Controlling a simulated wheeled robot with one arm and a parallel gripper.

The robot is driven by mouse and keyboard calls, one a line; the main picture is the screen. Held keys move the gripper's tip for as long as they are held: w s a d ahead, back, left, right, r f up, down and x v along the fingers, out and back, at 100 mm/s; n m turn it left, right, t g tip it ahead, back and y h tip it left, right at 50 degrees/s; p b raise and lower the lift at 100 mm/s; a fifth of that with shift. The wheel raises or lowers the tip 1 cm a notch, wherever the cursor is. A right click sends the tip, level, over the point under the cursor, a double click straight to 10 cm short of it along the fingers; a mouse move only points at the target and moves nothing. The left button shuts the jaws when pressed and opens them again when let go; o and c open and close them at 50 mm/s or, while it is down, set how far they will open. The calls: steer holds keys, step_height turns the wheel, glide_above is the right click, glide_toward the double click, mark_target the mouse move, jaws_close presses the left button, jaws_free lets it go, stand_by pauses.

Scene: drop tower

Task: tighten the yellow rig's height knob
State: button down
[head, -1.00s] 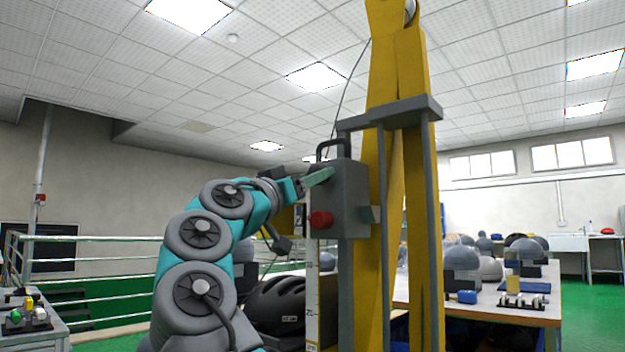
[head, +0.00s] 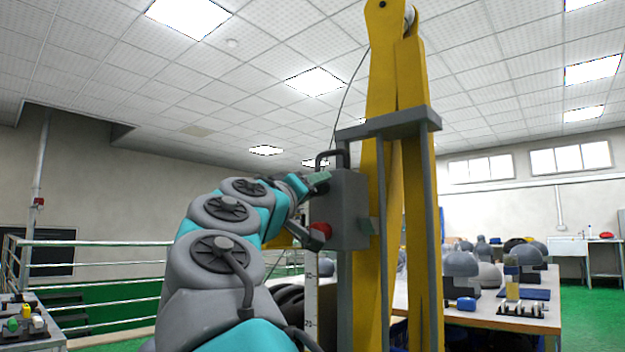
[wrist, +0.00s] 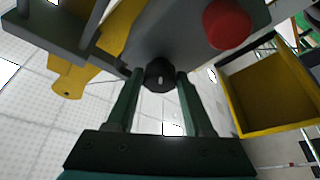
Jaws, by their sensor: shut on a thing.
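A dark round knob (wrist: 160,74) with a pale mark sits on the box in the wrist view. My gripper (wrist: 158,82) has its two green fingers shut on this knob, one on each side. In the head view my gripper (head: 317,181) is at the box's upper left, and the dark knob cannot be made out there. A red knob (wrist: 228,24) is beside it, apart from the fingers; it also shows in the head view (head: 320,230), partly covered.
A black handle (head: 332,154) stands on top of the box. A white scale strip (head: 311,300) runs below it. A yellow open frame (wrist: 232,100) is close to the right finger. A table (head: 490,318) with several helmets stands right, railings (head: 100,243) left.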

steer(key=shift+r+n+g+y+p, duration=0.1)
steer(key=shift+n+g+y+p, duration=0.4)
steer(key=shift+n+p, duration=1.25)
steer(key=shift+r+n+g+y+p, duration=0.1)
steer(key=shift+n+g+y+p, duration=0.15)
steer(key=shift+n+y+p, duration=1.4)
steer(key=shift+r+n+g+h+p, duration=0.15)
steer(key=shift+n+g+p, duration=0.2)
steer(key=shift+n+p, duration=1.55)
steer(key=shift+n+b, duration=0.65)
steer(key=shift+n, duration=0.05)
steer(key=shift+c, duration=1.5)
jaws_free()
steer(key=shift+s, duration=0.15)
